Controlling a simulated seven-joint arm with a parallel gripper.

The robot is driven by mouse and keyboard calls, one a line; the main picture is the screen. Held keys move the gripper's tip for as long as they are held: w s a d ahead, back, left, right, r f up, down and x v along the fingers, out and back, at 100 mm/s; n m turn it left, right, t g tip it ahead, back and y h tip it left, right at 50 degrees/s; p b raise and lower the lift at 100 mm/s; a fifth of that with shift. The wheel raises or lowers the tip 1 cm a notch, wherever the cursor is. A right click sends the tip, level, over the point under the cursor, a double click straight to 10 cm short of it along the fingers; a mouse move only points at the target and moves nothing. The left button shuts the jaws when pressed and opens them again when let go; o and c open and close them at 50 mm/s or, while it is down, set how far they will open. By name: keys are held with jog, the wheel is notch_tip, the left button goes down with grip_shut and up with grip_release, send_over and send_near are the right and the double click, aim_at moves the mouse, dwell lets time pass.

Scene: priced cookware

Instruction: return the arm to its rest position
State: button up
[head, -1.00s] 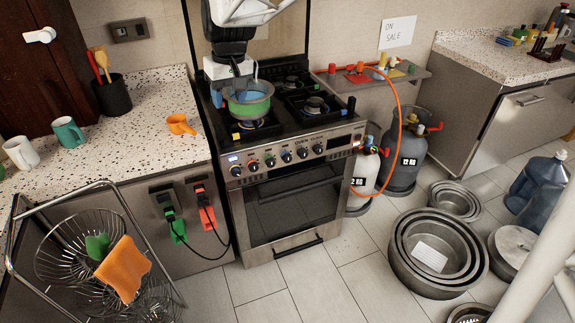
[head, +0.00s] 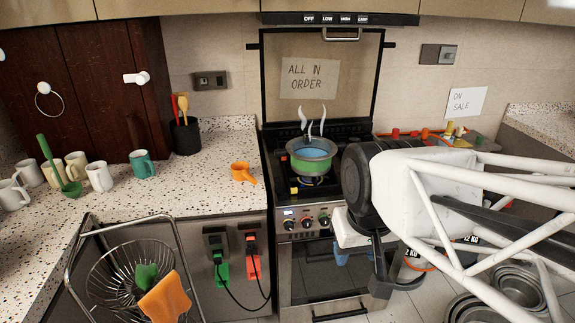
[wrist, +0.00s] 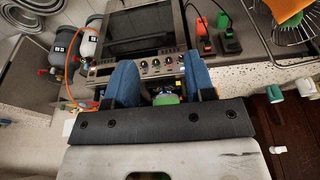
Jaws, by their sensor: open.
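My arm reaches in from the right in the head view, its dark wrist joint in front of the right part of the stove (head: 320,272). My gripper (head: 355,251) hangs below it in front of the oven, with blue fingers apart and nothing between them. In the wrist view my gripper (wrist: 160,75) shows both blue fingers spread apart, the stove front beyond them. A green pot (head: 311,165) with a blue inside stands on a front left burner, steam-like wisps above it. My gripper is clear of the pot.
Nested metal pans (head: 520,286) and gas cylinders are low at right, partly behind my arm.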

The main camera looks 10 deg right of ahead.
jog(key=shift+s+d+f, duration=0.1)
jog(key=shift+s+f, duration=0.15)
jog(key=shift+s, duration=0.25)
jog(key=shift+s+f, duration=0.2)
jog(key=shift+s, duration=0.3)
